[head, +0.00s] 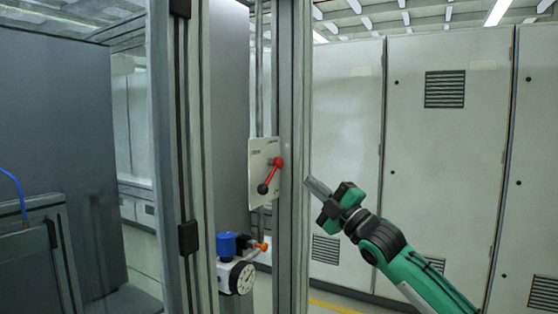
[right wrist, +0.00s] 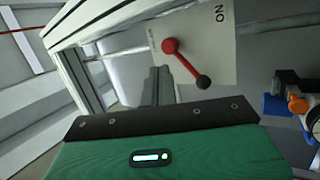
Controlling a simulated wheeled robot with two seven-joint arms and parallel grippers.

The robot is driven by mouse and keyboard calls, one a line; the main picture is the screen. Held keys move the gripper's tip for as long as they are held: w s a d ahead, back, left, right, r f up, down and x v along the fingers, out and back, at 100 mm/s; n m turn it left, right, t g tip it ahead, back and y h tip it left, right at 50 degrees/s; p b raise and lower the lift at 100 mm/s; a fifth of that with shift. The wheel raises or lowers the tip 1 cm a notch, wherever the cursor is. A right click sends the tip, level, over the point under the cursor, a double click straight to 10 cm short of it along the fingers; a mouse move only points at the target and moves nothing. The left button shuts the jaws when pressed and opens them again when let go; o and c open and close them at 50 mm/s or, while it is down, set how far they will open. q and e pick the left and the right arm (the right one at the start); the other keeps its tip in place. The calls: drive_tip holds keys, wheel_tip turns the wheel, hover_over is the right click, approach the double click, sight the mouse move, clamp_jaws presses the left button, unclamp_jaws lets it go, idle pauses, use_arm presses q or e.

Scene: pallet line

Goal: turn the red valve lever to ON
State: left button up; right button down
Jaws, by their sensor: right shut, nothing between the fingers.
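The red valve lever (head: 269,176) is mounted on a pale plate (head: 257,158) between the metal posts. Its red hub is at the upper right and its dark knob points down and left in the head view. In the right wrist view the lever (right wrist: 183,61) runs from its red hub down right to the dark knob, and the plate (right wrist: 222,50) shows the letters ON. My right gripper (head: 313,184) is shut and empty, to the right of the lever and apart from it, with a post between them in the picture. My left gripper is not in view.
A grey post (head: 293,120) stands just right of the plate, and a wider frame post (head: 182,150) stands to the left. Below the plate are a blue-capped fitting (head: 229,244) and a round white gauge (head: 241,278). Pale cabinets (head: 440,140) stand behind my right arm.

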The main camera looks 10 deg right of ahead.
sight(274, 172)
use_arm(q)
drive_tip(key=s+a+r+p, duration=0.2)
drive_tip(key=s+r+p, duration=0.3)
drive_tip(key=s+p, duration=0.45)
use_arm(e)
drive_tip(key=s+a+r+m+g+h, duration=0.1)
drive_tip(key=s+a+r+m+g, duration=0.1)
drive_tip(key=s+r+m+g, duration=0.5)
drive_tip(key=shift+n+g, duration=0.3)
drive_tip(key=shift+n, duration=0.3)
drive_tip(key=w+a+f+p, duration=0.1)
drive_tip(key=w+a+p, duration=0.1)
drive_tip(key=w+a+f+p, duration=0.1)
drive_tip(key=w+a+p, duration=0.1)
drive_tip(key=w+a, duration=0.1)
drive_tip(key=w+a+f+p, duration=0.1)
drive_tip(key=w+a+p, duration=0.1)
drive_tip(key=shift+w+a+f, duration=0.3)
drive_tip(key=shift+w, duration=0.05)
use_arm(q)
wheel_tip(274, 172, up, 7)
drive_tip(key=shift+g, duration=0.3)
use_arm(e)
drive_tip(key=shift+w+d+f, duration=0.25)
drive_tip(key=shift+w+f, duration=0.15)
drive_tip(key=shift+f, duration=0.25)
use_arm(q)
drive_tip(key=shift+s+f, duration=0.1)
use_arm(e)
drive_tip(key=shift+a, duration=0.1)
